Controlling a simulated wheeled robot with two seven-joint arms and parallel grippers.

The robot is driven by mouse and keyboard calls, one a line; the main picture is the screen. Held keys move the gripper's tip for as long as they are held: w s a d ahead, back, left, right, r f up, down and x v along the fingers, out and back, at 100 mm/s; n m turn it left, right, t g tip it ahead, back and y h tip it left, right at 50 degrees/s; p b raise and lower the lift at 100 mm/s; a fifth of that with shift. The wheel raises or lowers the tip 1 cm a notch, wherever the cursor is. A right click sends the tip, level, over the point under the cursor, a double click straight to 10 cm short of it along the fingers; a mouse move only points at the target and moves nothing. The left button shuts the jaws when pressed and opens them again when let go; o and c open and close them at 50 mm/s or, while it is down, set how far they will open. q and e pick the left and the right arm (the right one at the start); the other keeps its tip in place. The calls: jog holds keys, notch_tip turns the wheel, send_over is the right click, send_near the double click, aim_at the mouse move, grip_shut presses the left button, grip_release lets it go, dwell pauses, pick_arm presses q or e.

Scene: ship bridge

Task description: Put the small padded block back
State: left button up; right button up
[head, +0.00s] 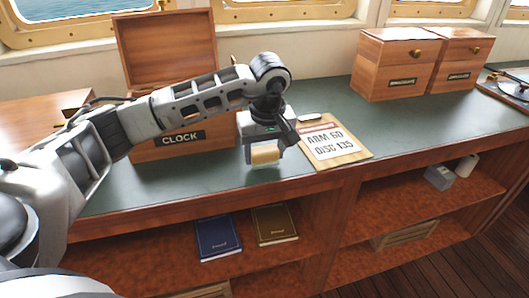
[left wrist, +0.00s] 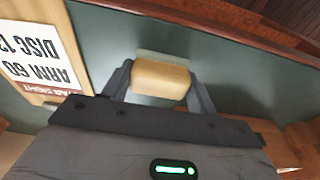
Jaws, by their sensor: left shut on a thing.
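The small padded block (head: 265,154) is tan and boxy. My left gripper (head: 264,150) is shut on it and holds it over the green counter top, near the front edge. In the left wrist view the block (left wrist: 160,79) sits between the two fingers of the gripper (left wrist: 158,84). I cannot tell exactly how far it is above the counter. An open wooden box labelled CLOCK (head: 180,139) stands behind my left arm, its lid raised. Its inside is mostly hidden by the arm. My right gripper is not in view.
A clipboard with a sheet reading ARM 60 DISC 135 (head: 330,144) lies right of the gripper. Two wooden drawer boxes (head: 398,65) stand at the back right. Two books (head: 218,238) and a grey block (head: 439,177) with a white cylinder (head: 467,166) are on the shelf below.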

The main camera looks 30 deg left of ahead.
pick_arm(q)
jog(key=shift+f, duration=0.7)
jog(key=o, duration=0.9)
jog(key=shift+r, duration=0.1)
